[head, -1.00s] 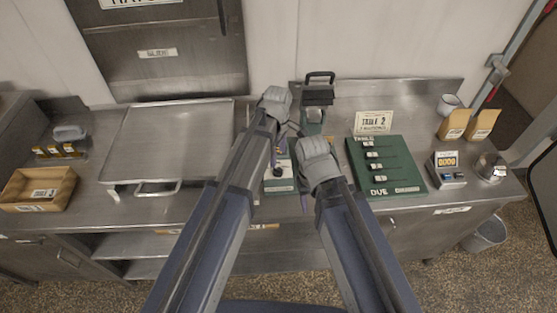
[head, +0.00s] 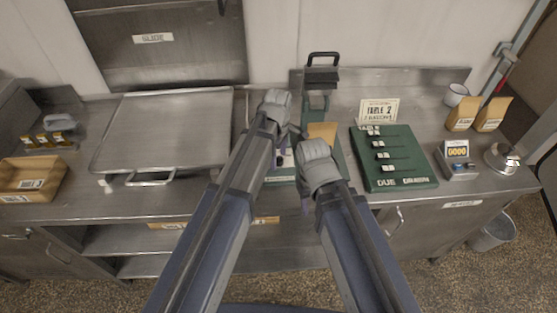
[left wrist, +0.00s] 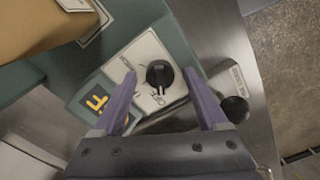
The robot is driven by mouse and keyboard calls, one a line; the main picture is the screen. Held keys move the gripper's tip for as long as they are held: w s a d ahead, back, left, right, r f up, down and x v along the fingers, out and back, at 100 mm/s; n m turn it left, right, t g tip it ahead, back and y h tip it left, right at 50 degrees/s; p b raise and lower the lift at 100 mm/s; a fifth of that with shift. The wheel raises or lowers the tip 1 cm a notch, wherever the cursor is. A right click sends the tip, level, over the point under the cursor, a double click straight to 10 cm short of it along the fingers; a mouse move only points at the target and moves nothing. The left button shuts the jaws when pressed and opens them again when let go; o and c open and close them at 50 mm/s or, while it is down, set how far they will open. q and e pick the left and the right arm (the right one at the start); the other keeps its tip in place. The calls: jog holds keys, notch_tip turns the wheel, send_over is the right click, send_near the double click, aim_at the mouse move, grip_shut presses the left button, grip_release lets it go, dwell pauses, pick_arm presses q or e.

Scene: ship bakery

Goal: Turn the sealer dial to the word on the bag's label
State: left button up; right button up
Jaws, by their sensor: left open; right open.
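The sealer (head: 316,103) is a green machine with a black handle, standing at the back middle of the counter. Its black round dial (left wrist: 159,74) sits on a white plate in the left wrist view, with a pale mark toward the bottom of the picture.
A green board (head: 425,183) with sliders and a "TABLE 2" card (head: 378,110) stand right of the arms. A tray (head: 115,150) lies left. A dark knob (left wrist: 235,109) is beside my finger.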

pick_arm(q)
grip_shut()
dwell(0.6)
